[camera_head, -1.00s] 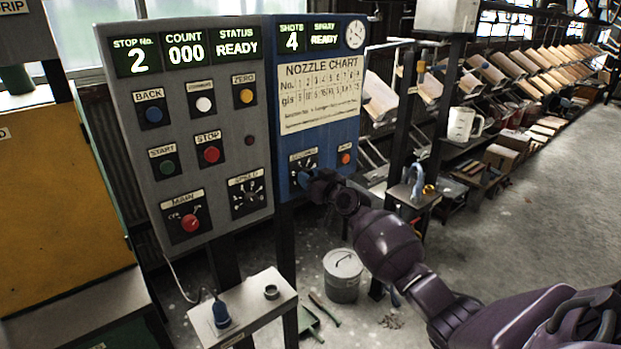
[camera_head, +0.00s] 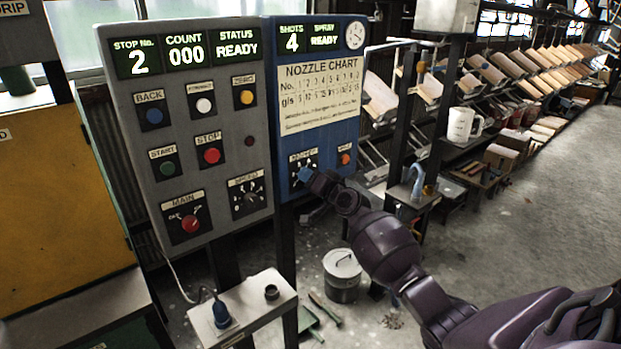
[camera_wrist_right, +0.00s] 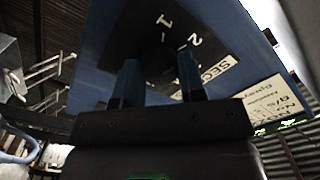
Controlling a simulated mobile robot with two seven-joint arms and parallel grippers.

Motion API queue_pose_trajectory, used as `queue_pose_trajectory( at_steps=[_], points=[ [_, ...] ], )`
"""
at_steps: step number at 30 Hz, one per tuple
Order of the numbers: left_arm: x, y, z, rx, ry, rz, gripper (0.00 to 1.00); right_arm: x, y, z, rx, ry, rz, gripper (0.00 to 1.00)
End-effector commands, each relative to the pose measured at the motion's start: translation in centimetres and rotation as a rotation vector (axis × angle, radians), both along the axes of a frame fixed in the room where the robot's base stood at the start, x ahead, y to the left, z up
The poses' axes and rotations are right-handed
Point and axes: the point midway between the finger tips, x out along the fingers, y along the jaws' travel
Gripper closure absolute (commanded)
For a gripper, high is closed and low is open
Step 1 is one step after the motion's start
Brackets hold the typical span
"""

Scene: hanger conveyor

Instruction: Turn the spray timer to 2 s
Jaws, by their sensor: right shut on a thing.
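The spray timer dial (camera_head: 301,161) is a black plate with white marks, low on the blue panel (camera_head: 283,130). My right gripper (camera_head: 306,175) is at this dial, shut on the timer knob; the fingers hide most of the knob. In the right wrist view the two fingers of the right gripper (camera_wrist_right: 160,78) straddle the knob in front of the dial plate (camera_wrist_right: 170,30). The marks 1 and 2 and part of a seconds label (camera_wrist_right: 220,67) show there. I cannot tell where the knob's pointer stands. My left gripper is out of view.
An orange-red button (camera_head: 345,158) sits right of the timer dial. The grey control panel (camera_head: 230,100) stands to the left, with several buttons and a speed dial. A lidded metal bin (camera_head: 343,275) stands on the floor below. A shelf post (camera_head: 402,120) rises to the right.

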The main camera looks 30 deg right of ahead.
Motion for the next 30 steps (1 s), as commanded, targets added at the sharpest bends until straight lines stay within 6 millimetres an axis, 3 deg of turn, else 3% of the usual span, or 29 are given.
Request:
queue_pose_trajectory(
  at_steps=[21, 22, 26, 30],
  points=[
    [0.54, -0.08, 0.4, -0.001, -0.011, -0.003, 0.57, 0.0, 0.01, -0.05, 0.077, 0.007, 0.001, 0.86],
    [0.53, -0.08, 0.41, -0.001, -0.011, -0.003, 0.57, 0.0, 0.01, -0.05, 0.077, 0.007, 0.0, 0.58],
    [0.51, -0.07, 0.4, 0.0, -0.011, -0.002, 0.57, -0.01, 0.0, -0.04, 0.077, 0.007, 0.001, 0.38],
    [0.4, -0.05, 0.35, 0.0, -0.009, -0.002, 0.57, 0.0, 0.0, -0.03, 0.077, 0.007, 0.001, 0.37]
  ],
)
